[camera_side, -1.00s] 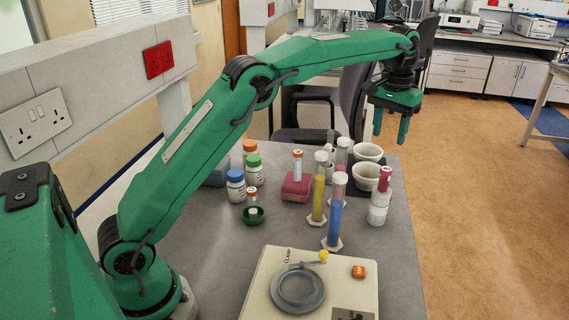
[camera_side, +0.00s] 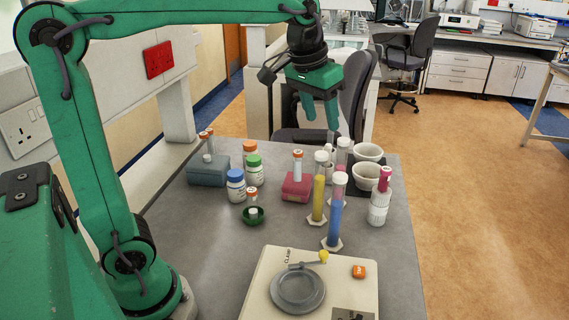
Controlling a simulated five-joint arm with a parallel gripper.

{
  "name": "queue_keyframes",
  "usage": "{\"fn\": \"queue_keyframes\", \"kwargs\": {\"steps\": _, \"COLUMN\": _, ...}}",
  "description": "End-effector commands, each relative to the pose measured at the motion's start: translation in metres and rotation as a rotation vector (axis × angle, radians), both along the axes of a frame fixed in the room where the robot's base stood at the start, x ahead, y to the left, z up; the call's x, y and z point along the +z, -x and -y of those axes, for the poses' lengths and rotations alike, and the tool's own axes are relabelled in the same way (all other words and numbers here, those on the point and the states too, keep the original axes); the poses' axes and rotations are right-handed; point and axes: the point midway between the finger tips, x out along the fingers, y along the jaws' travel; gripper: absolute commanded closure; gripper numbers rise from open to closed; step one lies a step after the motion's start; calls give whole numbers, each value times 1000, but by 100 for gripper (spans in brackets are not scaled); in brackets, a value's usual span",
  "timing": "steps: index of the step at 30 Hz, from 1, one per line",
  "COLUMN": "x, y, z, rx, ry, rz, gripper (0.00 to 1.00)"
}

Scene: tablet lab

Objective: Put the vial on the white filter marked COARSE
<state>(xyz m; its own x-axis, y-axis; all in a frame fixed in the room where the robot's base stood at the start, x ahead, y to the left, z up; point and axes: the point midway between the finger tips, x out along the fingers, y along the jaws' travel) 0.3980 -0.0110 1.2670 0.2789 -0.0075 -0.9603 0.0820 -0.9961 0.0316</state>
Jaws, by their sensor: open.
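My gripper (camera_side: 315,116) is open and empty, pointing down above the back of the grey bench. Several small vials with orange-brown and white tops are in view, and I cannot tell which is the task's vial. One vial (camera_side: 298,164) stands upright in a pink block (camera_side: 296,190), below my gripper. Another (camera_side: 252,197) stands at a green round holder (camera_side: 254,217), with a small white piece at its front. More vials (camera_side: 207,147) stand at a blue-grey block (camera_side: 207,175) on the left. I cannot make out a white filter marked COARSE.
Tall cylinders with yellow (camera_side: 318,200) and blue (camera_side: 335,218) liquid stand mid-bench. White bowls (camera_side: 367,174) and a bottle with a magenta cap (camera_side: 379,205) are at right. Capped bottles (camera_side: 235,187) stand left. A cream device (camera_side: 262,284) with a grey ring is in front.

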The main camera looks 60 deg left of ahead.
Motion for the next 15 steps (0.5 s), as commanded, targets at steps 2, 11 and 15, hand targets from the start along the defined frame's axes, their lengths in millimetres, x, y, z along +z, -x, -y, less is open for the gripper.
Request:
{"fn": "queue_keyframes", "kwargs": {"steps": 2, "x": -2, "y": 20, "z": -2, "rx": -6, "ry": -3, "rz": 23, "gripper": 52}}
{"fn": "queue_keyframes", "kwargs": {"steps": 11, "x": -25, "y": 88, "z": -6, "rx": -36, "ry": -16, "rz": 101, "gripper": 52}}
{"fn": "queue_keyframes", "kwargs": {"steps": 15, "x": -42, "y": 119, "z": -8, "rx": -50, "ry": -23, "rz": 137, "gripper": 52}}
